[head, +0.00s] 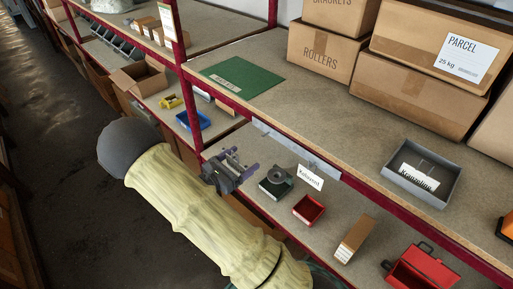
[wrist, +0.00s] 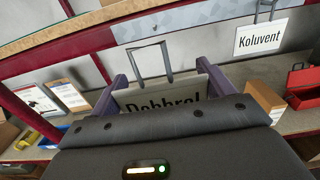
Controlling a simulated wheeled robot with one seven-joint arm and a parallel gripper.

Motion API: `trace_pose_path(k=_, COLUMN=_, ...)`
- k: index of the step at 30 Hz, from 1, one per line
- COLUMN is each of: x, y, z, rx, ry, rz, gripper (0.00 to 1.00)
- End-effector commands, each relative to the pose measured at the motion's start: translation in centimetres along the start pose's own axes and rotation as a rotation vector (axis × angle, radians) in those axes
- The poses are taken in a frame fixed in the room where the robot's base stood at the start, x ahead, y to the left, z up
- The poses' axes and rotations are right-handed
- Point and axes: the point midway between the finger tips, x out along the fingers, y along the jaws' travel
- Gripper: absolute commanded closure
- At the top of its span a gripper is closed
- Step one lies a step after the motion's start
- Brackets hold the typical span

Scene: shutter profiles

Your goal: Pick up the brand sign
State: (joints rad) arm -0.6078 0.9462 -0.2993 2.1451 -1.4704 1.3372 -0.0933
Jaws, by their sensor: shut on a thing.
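A white brand sign reading roughly "Dobbrol" (wrist: 165,101) with a grey wire hanger sits between the two purple fingers of my gripper (wrist: 162,74) in the wrist view. The fingers are shut on its sides, and my gripper body hides its lower part. In the head view my gripper (head: 236,168) is in front of the shelf edge, left of the hanging "Koluvent" sign (head: 310,177); I cannot make out the held sign there. The "Koluvent" sign (wrist: 264,37) also hangs at the upper right in the wrist view. Another sign, "Kranzlin" (head: 419,177), lies in a grey bin (head: 440,190).
A green mat (head: 236,77) lies on the upper shelf, with cartons (head: 322,52) behind. The red shelf edge (head: 235,104) runs close to my gripper. Below are a dark green device (head: 276,181), a red bin (head: 309,210), a small carton (head: 355,237) and a red toolbox (head: 420,270).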

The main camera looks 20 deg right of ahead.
Motion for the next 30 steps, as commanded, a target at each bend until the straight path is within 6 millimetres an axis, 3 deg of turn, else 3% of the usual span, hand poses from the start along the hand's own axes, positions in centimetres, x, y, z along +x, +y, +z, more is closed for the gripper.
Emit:
trace_pose_path(k=3, x=-2.6, y=0.1, z=0.1, rx=-0.001, ry=0.001, rz=0.004, gripper=0.41)
trace_pose_path(k=9, x=-4.7, y=0.0, z=0.0, rx=0.000, ry=0.001, rz=0.001, gripper=0.41)
trace_pose_path(k=30, x=-4.7, y=0.1, z=-0.4, rx=-0.001, ry=0.000, rz=0.010, gripper=0.41)
